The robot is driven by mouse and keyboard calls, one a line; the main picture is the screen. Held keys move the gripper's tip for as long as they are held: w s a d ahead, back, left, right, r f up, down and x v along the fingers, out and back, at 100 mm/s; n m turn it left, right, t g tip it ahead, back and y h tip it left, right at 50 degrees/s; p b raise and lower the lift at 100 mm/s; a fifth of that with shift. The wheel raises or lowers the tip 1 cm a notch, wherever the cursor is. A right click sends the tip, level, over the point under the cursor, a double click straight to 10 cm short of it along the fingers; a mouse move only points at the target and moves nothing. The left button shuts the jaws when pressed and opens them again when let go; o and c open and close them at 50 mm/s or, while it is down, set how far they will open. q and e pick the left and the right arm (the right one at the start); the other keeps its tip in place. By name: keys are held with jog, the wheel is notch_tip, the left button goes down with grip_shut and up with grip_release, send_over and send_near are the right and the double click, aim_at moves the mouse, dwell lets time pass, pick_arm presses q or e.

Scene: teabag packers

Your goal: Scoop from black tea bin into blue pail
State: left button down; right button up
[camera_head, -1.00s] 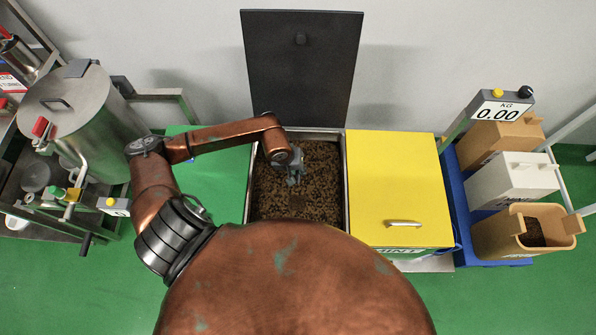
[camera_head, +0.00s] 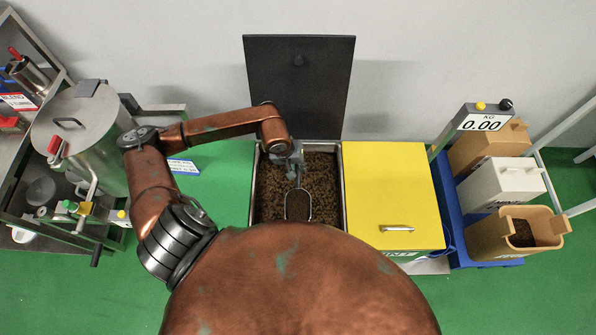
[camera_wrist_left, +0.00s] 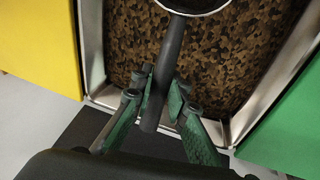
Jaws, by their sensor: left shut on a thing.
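The black tea bin (camera_head: 340,185) stands open in front of me, its black lid (camera_head: 298,85) raised against the wall and brown leaf tea inside. My left gripper (camera_head: 291,165) is over the bin's far part, shut on the handle of a metal scoop (camera_head: 298,190). The scoop's bowl points toward me; brown shows inside its rim, but I cannot tell how full it is. In the left wrist view, the gripper fingers (camera_wrist_left: 158,100) close around the dark handle (camera_wrist_left: 172,58), above the tea. I see no blue pail. My right gripper is not in view.
A closed yellow mint bin (camera_head: 385,190) adjoins on the right, a green lid (camera_head: 215,180) on the left. Further right are a scale display (camera_head: 482,123) and several tubs, including a tan one (camera_head: 480,235) with brown content. A steel drum (camera_head: 80,130) stands left.

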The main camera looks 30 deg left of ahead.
pick_arm(q)
notch_tip(320, 180, up, 14)
jog(key=p, duration=0.4)
jog(key=shift+p, duration=0.4)
